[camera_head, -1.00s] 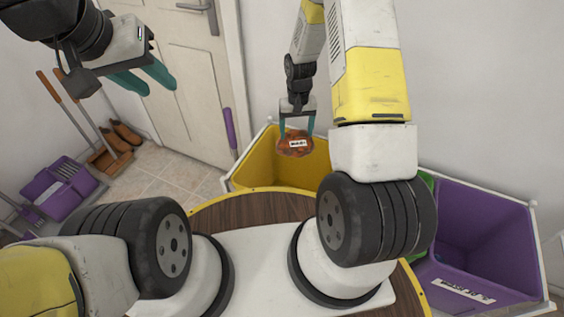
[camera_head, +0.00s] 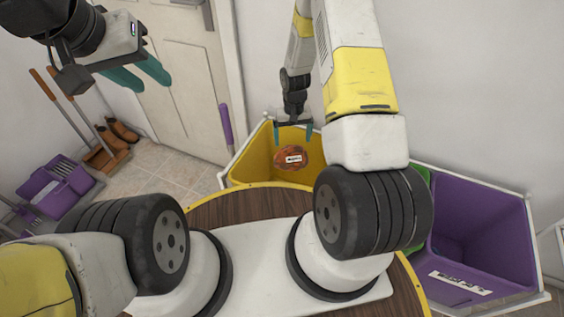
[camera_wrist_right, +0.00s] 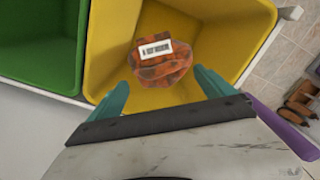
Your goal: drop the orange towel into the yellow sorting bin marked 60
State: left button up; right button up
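The orange towel (camera_head: 291,158) is a rounded bundle with a white label. It shows inside the outline of the yellow bin (camera_head: 247,168), below my right gripper (camera_head: 293,132). In the right wrist view the towel (camera_wrist_right: 160,62) lies beyond the fingertips, with the yellow bin (camera_wrist_right: 217,40) around it. My right gripper (camera_wrist_right: 164,95) is spread open and apart from the towel. Whether the towel rests on the bin floor is unclear. No 60 mark is readable on the bin. My left gripper (camera_head: 138,76) is empty, its two teal fingers apart, at the upper left.
A green bin (camera_wrist_right: 40,45) stands beside the yellow one, and a purple bin (camera_head: 480,235) is at the right. A door (camera_head: 185,90) is behind. Purple caddies (camera_head: 60,185), a dustpan (camera_head: 107,155) and brown shoes (camera_head: 122,130) are on the floor at the left.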

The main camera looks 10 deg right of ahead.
notch_tip(320, 180, up, 8)
jog(key=shift+f, duration=0.1)
dwell(0.5)
dwell(0.4)
